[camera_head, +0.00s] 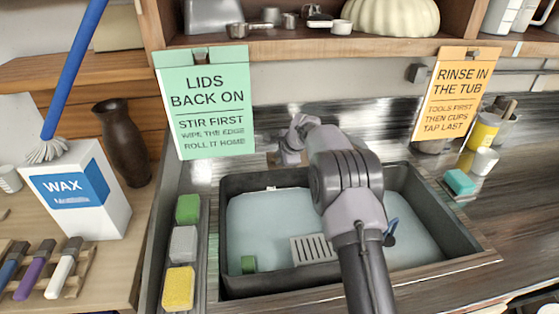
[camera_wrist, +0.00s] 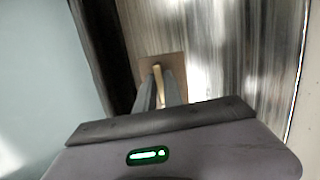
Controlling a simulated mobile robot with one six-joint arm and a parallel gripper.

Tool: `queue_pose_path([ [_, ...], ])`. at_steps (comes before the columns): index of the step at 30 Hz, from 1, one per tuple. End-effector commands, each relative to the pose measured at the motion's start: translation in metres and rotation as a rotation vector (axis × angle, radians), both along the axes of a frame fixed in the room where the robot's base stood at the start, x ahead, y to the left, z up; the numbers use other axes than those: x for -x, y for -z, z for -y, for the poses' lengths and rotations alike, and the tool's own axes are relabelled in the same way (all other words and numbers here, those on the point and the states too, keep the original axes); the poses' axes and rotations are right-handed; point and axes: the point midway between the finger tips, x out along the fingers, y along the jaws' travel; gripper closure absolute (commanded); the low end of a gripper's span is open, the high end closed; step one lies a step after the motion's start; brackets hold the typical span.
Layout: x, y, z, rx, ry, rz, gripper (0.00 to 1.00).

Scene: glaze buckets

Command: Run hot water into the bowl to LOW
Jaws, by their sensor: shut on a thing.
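The dark sink bowl (camera_head: 233,285) is set in the counter, with a pale blue surface inside; I cannot tell its water depth, and no LOW mark is readable. My arm crosses over it to the back edge, so my gripper is mostly hidden in the head view. In the wrist view my gripper (camera_wrist: 160,92) is shut on a thin brass-coloured lever (camera_wrist: 159,76). The lever stands in front of a small brown plate (camera_wrist: 177,66) beside the bowl's dark wall. No spout or water stream is clearly visible.
Green, grey and yellow sponges (camera_head: 178,289) line the left rim. A wax box (camera_head: 75,190) stands left. Two signs hang above. The right counter has free room.

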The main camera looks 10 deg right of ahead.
Motion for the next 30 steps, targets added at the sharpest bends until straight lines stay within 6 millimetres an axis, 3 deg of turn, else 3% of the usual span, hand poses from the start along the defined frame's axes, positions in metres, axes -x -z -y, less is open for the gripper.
queue_pose_path([
  [21, -0.0001, -0.0002, 0.0003, -0.038, 0.052, 0.000, 1.00],
  [22, -0.0001, -0.0002, 0.0003, -0.038, 0.052, 0.000, 0.82],
  [24, -0.0001, -0.0002, 0.0003, -0.038, 0.051, 0.000, 0.68],
  [30, 0.0000, -0.0001, 0.0001, -0.037, 0.050, 0.001, 0.66],
])
